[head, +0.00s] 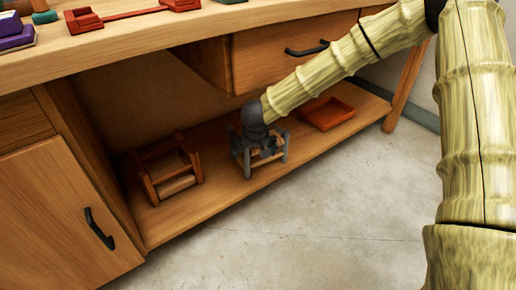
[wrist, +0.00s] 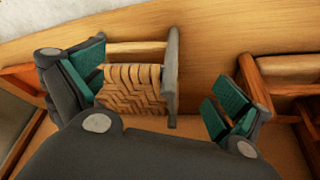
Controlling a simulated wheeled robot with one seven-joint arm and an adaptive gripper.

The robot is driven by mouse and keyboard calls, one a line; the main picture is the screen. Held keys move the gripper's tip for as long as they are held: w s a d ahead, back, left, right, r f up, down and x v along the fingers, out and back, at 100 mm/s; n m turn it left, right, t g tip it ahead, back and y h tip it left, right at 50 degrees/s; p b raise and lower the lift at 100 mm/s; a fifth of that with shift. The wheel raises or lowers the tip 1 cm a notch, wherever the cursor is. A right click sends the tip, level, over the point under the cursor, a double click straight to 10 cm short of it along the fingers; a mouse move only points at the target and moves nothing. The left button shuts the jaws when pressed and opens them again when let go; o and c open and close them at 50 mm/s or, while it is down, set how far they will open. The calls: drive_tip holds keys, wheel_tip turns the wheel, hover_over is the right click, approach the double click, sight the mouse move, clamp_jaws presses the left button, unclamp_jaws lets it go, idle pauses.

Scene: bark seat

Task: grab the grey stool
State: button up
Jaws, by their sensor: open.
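The grey stool (head: 247,164), with grey legs and a tan woven seat, stands on the low shelf under the bench. In the wrist view the stool (wrist: 132,90) shows its woven seat, a pale rail and a grey upright on its right. My gripper (head: 258,143) is right over it and hides much of it in the head view. In the wrist view my gripper (wrist: 154,87) is open with green pads. The left finger overlaps the seat's left side; the right finger is clear of the grey upright. Whether either pad touches the stool, I cannot tell.
A brown wooden stool (head: 166,170) stands left of the grey one; its post (wrist: 261,84) is close beside my right finger in the wrist view. A red-orange tray (head: 327,113) lies to the right on the shelf (head: 205,207). The bench drawer (head: 285,55) hangs above. The floor in front is clear.

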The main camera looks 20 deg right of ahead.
sight(253, 165)
drive_tip(key=b+x, duration=0.7)
drive_tip(key=x, duration=0.4)
drive_tip(key=shift+r, duration=0.15)
idle(0.3)
clamp_jaws()
idle(0.4)
